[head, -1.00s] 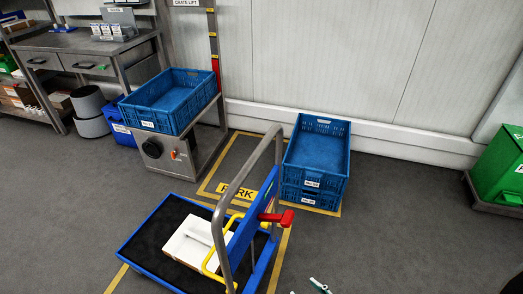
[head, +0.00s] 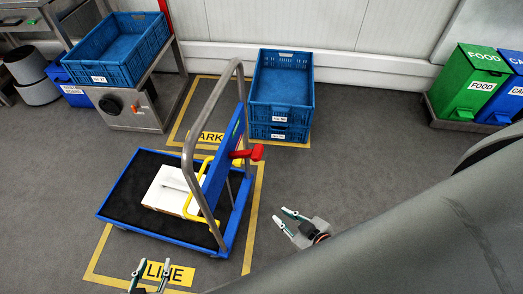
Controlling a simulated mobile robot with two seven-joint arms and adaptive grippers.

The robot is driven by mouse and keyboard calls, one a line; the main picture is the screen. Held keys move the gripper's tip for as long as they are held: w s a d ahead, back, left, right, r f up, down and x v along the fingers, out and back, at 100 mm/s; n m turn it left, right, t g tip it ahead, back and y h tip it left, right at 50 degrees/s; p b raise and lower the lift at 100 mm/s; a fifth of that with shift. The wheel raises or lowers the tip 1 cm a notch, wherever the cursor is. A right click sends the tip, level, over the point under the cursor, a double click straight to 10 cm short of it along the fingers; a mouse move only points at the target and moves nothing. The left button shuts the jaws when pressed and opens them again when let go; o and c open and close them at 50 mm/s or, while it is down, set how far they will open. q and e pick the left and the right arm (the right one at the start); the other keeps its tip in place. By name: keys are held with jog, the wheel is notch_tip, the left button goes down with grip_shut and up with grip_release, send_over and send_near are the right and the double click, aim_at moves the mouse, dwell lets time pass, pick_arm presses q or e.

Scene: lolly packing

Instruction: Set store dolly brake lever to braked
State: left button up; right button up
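The dolly has a blue-edged black deck (head: 125,195) and a tall grey push handle (head: 196,125) with a blue panel (head: 217,178). A red lever (head: 254,153) sticks out to the right from the handle side, roughly level. My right gripper (head: 280,214) is open and empty, below and right of the lever and apart from it. My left gripper (head: 154,267) is at the bottom edge near the LINE label, its fingers apart and empty; its base is cut off.
A white box (head: 165,187) lies on the deck beside a yellow bar (head: 189,203). Blue crates (head: 281,115) are stacked behind the dolly; another crate (head: 112,74) sits on a lift at left. Green (head: 468,84) and blue bins stand at right.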

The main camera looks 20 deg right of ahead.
aim_at(259, 150)
jog(key=w+a+r+n+y, duration=0.1)
jog(key=w+a+r, duration=0.1)
jog(key=w+r, duration=0.1)
jog(key=w+a+r+y+p, duration=0.1)
jog(key=w+a+r, duration=0.1)
jog(key=w+r, duration=0.1)
jog(key=w+a+r+n+y, duration=0.1)
jog(key=w+r, duration=0.2)
jog(key=shift+w+a+n+y+p, duration=0.1)
jog(key=shift+a+n+y+p, duration=0.2)
jog(key=shift+a+y, duration=0.1)
grip_shut()
jog(key=w+r+n+g+y+p, duration=0.25)
jog(key=w+r+n, duration=0.2)
jog(key=r, duration=0.45)
jog(key=w+d+r+g+h+p, duration=0.1)
jog(key=w+d+r+g, duration=0.1)
jog(key=d+r, duration=0.4)
jog(key=d+m, duration=0.1)
jog(key=d, duration=0.3)
